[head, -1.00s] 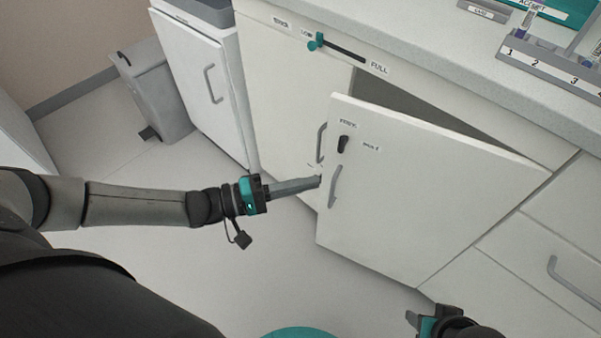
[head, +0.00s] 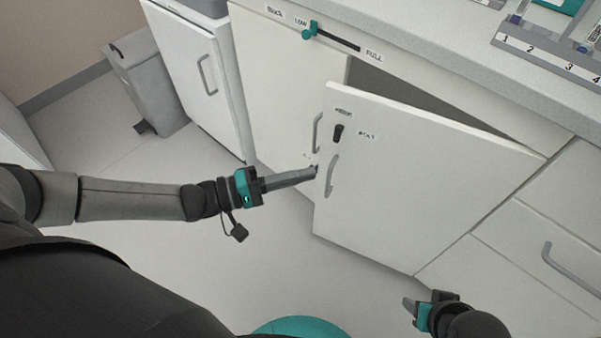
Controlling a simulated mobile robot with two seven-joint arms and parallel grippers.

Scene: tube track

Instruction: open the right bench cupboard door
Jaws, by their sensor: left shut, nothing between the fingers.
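The right bench cupboard door (head: 400,195) is a white panel standing partly open, swung out from the bench. A dark gap shows above it. It has a grey bar handle (head: 331,176) near its left edge and a black bolt knob (head: 338,132) above that. My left gripper (head: 314,172) is shut and empty, its tips at the door's free left edge beside the handle. I cannot tell whether the tips touch the edge. My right gripper (head: 409,304) is low at the bottom right, apart from the door; its fingers are too small to judge.
The left cupboard door (head: 285,95) is closed, with its own handle (head: 317,132). A teal slider (head: 311,31) sits above it. Drawers with a handle (head: 571,268) are at the right. A grey bin (head: 147,83) stands at the back left. The floor (head: 270,255) before the door is clear.

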